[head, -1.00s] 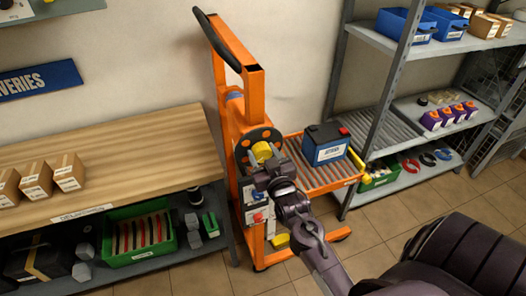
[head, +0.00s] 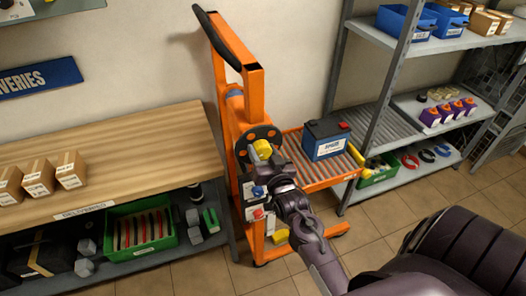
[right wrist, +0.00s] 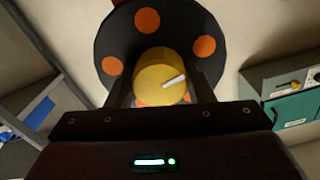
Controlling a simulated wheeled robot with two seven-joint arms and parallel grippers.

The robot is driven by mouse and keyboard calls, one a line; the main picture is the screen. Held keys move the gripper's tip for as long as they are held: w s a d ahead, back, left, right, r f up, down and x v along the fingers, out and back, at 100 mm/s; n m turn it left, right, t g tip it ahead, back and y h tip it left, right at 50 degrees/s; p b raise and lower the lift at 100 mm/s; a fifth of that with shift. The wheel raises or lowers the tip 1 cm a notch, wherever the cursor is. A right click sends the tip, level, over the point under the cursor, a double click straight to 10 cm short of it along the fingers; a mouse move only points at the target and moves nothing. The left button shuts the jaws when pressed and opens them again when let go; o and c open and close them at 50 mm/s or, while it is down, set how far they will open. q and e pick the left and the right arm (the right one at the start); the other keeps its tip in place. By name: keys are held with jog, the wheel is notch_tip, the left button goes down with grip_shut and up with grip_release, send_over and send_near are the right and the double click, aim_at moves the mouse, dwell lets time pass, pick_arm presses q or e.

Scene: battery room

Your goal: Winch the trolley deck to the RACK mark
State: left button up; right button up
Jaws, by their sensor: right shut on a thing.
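An orange trolley (head: 241,100) stands against the wall. A black winch wheel (head: 247,137) with a yellow knob (head: 263,146) is on the trolley's post. My right gripper (head: 262,157) is shut on the knob. In the right wrist view the knob (right wrist: 153,75), with a white line on its face, sits between my fingers (right wrist: 160,92), in front of the orange-spotted black wheel (right wrist: 120,45). The RACK mark cannot be made out. My left gripper is not in view.
A grey rack (head: 372,118) with a roller shelf stands to the right, close to the deck. A wooden bench (head: 120,150) with several boxes stands on the left, a green crate (head: 112,248) below it. Tiled floor (head: 395,235) is bare at the front right.

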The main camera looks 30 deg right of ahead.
aim_at(264, 155)
jog(key=o, duration=1)
jog(key=b+v, duration=0.2)
jog(key=v, duration=0.4)
jog(key=shift+s+f, duration=0.15)
jog(key=shift+s, duration=0.05)
jog(key=shift+s+a, duration=0.15)
jog(key=shift+s, duration=0.5)
